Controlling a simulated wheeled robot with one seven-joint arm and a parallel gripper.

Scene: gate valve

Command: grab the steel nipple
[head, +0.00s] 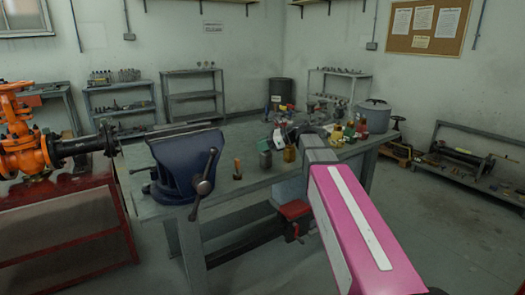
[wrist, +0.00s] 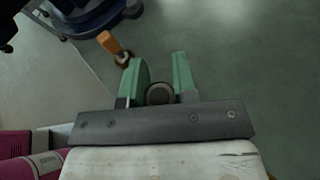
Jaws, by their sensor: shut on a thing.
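My gripper (wrist: 158,72) shows in the wrist view with its two green fingers pointing up the picture. A round, dull grey piece, seen end-on, sits low between the fingers near the grey palm plate. It looks like the steel nipple (wrist: 159,93), and the fingers are closed on its sides. Most of its length is hidden from this angle. In the head view my pink arm reaches over the right part of the workbench, and I cannot clearly make out the nipple there.
A blue vise (head: 187,160) stands at the bench's (head: 225,200) front left. A small orange-topped piece (head: 237,170) stands right of it and shows left of my fingers in the wrist view (wrist: 112,44). Many small items crowd the bench's back right. An orange valve (head: 30,150) is at far left.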

